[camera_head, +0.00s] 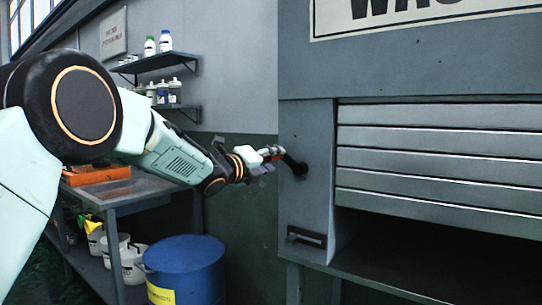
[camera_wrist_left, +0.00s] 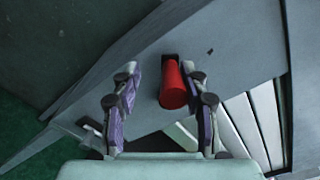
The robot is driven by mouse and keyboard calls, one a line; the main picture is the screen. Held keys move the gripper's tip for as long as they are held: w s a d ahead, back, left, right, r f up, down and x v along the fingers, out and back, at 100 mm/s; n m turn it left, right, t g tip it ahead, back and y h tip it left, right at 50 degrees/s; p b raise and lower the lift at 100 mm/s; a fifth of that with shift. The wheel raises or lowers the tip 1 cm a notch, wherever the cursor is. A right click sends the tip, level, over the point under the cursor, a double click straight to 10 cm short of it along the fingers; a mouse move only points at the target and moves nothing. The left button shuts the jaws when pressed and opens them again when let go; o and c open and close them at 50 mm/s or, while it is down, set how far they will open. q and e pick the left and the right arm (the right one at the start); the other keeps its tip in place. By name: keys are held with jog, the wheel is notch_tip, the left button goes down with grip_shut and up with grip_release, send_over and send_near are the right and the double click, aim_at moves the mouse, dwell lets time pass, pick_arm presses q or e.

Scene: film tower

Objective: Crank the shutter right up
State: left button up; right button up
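The grey slatted shutter (camera_head: 430,150) is on the right in the head view. It is partly raised, with a dark opening (camera_head: 430,250) below its bottom slat. The dark crank (camera_head: 297,167) sticks out of the grey panel to the left of the shutter. In the left wrist view its red handle (camera_wrist_left: 173,87) stands between the fingers of my left gripper (camera_wrist_left: 160,108). The fingers are apart, with a clear gap on the left of the handle and a smaller one on the right. In the head view my left gripper (camera_head: 266,156) is at the crank. My right gripper is out of view.
A blue drum (camera_head: 187,270) and a workbench (camera_head: 135,190) with an orange tray (camera_head: 97,175) stand at the left, below my left arm. Wall shelves (camera_head: 155,63) hold several bottles. A slotted bracket (camera_head: 306,237) is on the panel below the crank.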

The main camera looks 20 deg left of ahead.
pick_arm(q)
jog(key=shift+s+a+f+n+p, duration=0.1)
jog(key=shift+s+a+n+p, duration=0.1)
jog(key=shift+s+n+p, duration=0.15)
jog(key=shift+w+f+n, duration=0.15)
jog(key=shift+f+n, duration=0.05)
jog(key=shift+n, duration=0.05)
jog(key=b+v, duration=0.5)
jog(key=v, duration=0.4)
dwell(0.8)
jog(key=shift+c, duration=0.5)
